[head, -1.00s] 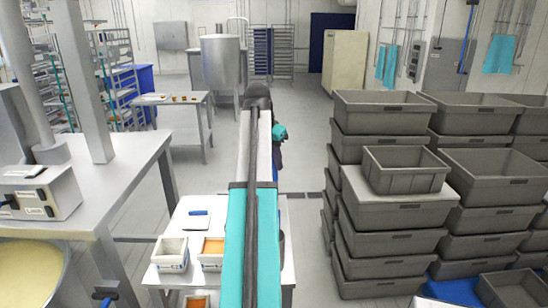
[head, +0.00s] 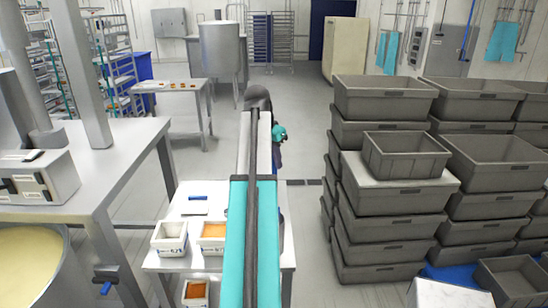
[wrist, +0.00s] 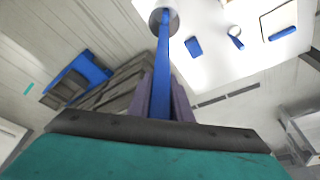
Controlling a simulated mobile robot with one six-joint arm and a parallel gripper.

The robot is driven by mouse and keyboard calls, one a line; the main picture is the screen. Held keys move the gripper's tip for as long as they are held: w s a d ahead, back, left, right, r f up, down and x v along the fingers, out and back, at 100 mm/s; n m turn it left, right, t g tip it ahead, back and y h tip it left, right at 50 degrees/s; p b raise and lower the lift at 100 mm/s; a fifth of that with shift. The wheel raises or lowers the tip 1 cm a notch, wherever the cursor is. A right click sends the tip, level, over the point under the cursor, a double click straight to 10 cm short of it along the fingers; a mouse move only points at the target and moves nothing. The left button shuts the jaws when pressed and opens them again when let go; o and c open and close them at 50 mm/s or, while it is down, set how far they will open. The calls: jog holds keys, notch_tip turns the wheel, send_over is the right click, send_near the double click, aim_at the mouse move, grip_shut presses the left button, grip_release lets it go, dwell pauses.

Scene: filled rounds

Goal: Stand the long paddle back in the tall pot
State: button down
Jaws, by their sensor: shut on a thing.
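In the wrist view, my gripper (wrist: 161,88) is shut on the long blue paddle (wrist: 162,62). The paddle runs away from the fingers towards the round grey pot (wrist: 174,24) at the top of the picture. Its far end overlaps the pot's round outline; I cannot tell whether it is inside or only in front of it. In the head view, my arm hides the fingers and most of the paddle; a teal part of my wrist (head: 279,133) shows just right of the arm.
A low white table (head: 205,208) holds white tubs (head: 169,239) and a blue item (wrist: 193,46). Stacked grey crates (head: 403,198) stand close on the right. A steel bench (head: 120,150) and a round vat (head: 68,265) are on the left.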

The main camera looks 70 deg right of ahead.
notch_tip(320, 180, down, 8)
jog(key=b, duration=0.3)
jog(key=shift+f, duration=0.25)
dwell(0.5)
jog(key=shift+f+b, duration=0.4)
jog(key=shift+f, duration=0.7)
dwell(1.2)
jog(key=c, duration=1.5)
grip_release()
jog(key=shift+r, duration=0.15)
jog(key=shift+b+v, duration=1.9)
jog(key=shift+v, duration=4.85)
jog(key=shift+a, duration=0.1)
